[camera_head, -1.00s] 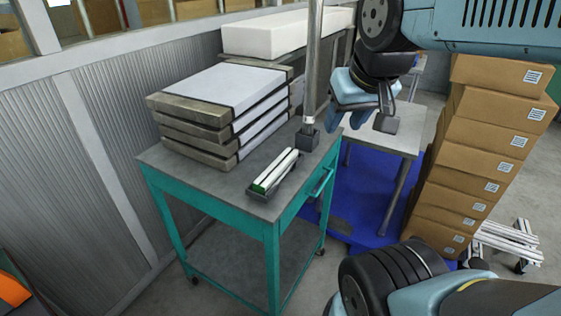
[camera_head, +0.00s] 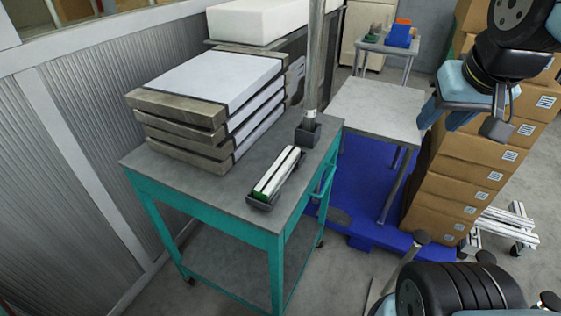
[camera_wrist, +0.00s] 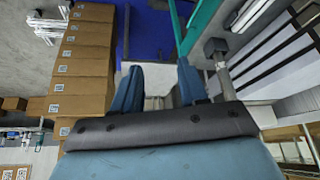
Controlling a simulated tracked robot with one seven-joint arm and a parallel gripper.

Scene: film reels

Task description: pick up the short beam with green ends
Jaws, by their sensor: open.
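The short beam (camera_head: 277,172) is pale with a green near end. It lies in a narrow dark tray (camera_head: 263,205) on the grey top of a teal cart (camera_head: 215,190), near the cart's right edge. Its far end shows no clear green. My gripper (camera_wrist: 158,84) is open and empty, its two blue fingers apart in the wrist view. In the head view my gripper (camera_head: 438,105) is at the upper right, well to the right of the beam and apart from it.
A stack of thick slabs (camera_head: 205,105) fills the cart's back left. An upright metal post in a dark foot (camera_head: 308,132) stands just behind the beam. A grey table (camera_head: 377,108), a blue pallet (camera_head: 360,190) and stacked cartons (camera_head: 460,170) stand to the right.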

